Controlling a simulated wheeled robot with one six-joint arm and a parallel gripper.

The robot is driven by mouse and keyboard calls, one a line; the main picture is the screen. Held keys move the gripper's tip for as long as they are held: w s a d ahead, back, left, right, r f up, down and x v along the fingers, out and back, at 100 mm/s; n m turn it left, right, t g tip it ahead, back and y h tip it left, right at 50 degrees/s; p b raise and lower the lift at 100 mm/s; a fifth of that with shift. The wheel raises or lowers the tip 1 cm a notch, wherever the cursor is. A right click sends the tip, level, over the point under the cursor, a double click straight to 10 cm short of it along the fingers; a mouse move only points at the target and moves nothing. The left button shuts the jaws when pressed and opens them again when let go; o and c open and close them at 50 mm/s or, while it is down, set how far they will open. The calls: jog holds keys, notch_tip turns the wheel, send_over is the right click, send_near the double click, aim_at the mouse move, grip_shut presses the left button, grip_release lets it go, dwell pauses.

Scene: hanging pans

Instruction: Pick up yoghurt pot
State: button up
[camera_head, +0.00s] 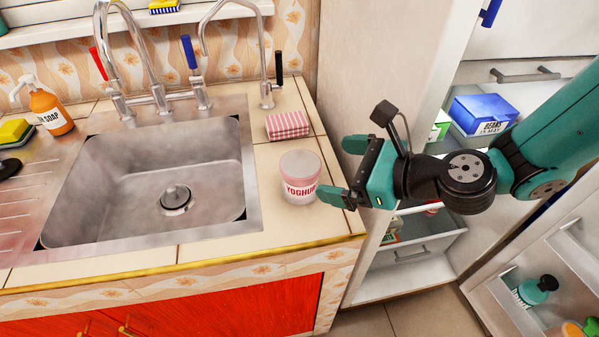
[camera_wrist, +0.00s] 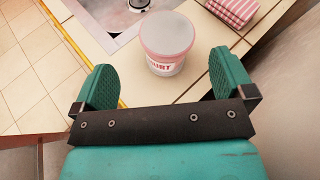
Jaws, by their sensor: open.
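The yoghurt pot (camera_head: 300,178) is white with a pink lid and red lettering. It stands upright on the tiled counter, right of the sink and near the front edge. My gripper (camera_head: 337,170) is open, just right of the pot, with its fingers pointing left towards it. In the wrist view the pot (camera_wrist: 167,46) stands ahead of my gripper (camera_wrist: 164,82), between the lines of the two open fingers. Nothing is held. In the head view, the near fingertip overlaps the pot's lower right side; I cannot tell whether they touch.
A pink striped sponge (camera_head: 287,125) lies behind the pot. The steel sink (camera_head: 160,185) with taps is to the left, with a soap bottle (camera_head: 51,108) beyond. An open fridge (camera_head: 400,285) stands right, holding a blue box (camera_head: 484,114). A white wall borders the counter's right side.

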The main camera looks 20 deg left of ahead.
aim_at(302, 164)
jog(key=a+f+m, duration=0.1)
jog(key=a, duration=0.1)
jog(key=w+a+f+p, duration=0.1)
jog(key=a, duration=0.2)
jog(key=w+a+f+m+p, duration=0.1)
jog(key=a+f, duration=0.1)
jog(key=shift+w+a+m+t, duration=0.1)
jog(key=shift+a+m+t, duration=0.2)
jog(key=shift+t, duration=0.1)
jog(key=shift+f, duration=0.1)
jog(key=c, duration=0.9)
jog(key=shift+c, duration=0.2)
